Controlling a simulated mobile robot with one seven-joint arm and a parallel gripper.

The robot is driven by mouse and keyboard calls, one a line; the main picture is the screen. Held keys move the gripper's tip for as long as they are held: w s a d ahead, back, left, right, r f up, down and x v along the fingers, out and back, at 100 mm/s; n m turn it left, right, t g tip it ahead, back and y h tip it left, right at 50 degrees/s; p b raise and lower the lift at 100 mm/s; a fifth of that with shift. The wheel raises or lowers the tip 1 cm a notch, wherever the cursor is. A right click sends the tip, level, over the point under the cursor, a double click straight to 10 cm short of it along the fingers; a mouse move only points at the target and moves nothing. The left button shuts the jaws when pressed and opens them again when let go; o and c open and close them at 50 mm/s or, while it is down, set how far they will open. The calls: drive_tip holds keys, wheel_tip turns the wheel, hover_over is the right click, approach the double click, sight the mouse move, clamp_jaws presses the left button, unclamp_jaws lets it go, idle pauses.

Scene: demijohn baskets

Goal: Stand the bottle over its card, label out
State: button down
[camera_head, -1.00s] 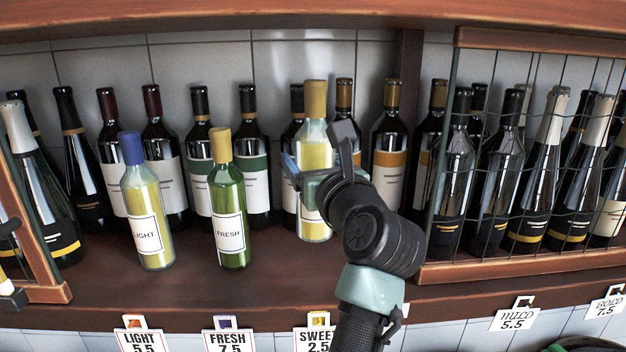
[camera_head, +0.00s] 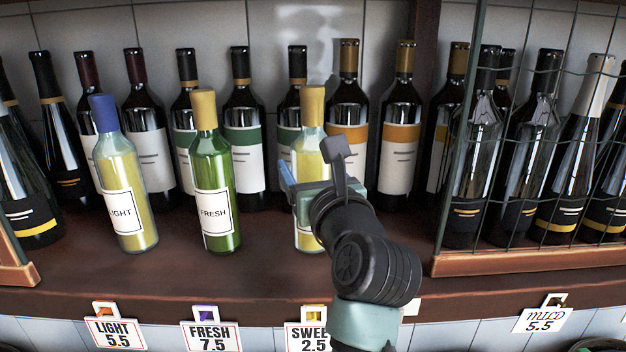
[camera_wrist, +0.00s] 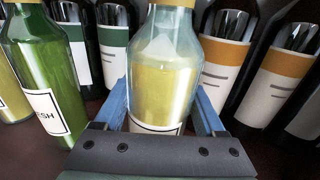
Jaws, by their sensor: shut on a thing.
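A clear bottle of yellow liquid with a gold cap (camera_head: 309,150) stands upright on or just above the shelf, behind the SWEET 2.5 card (camera_head: 306,338). My gripper (camera_head: 303,188) is shut on its body; in the wrist view the blue fingers lie on either side of the bottle (camera_wrist: 158,85). The top edge of its white label shows low between the fingers, on the side facing my wrist; my gripper hides the rest. Whether its base touches the shelf I cannot tell.
The green FRESH bottle (camera_head: 214,180) and the blue-capped LIGHT bottle (camera_head: 124,180) stand to the left, labels outward, behind the FRESH card (camera_head: 211,337) and LIGHT card (camera_head: 116,332). Dark bottles line the back. A wire-mesh rack (camera_head: 530,262) stands at right.

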drive_tip(key=shift+a, duration=0.1)
drive_tip(key=shift+c, duration=1)
unclamp_jaws()
drive_tip(key=shift+f, duration=0.15)
drive_tip(key=shift+o, duration=1)
drive_tip(key=shift+w, duration=0.1)
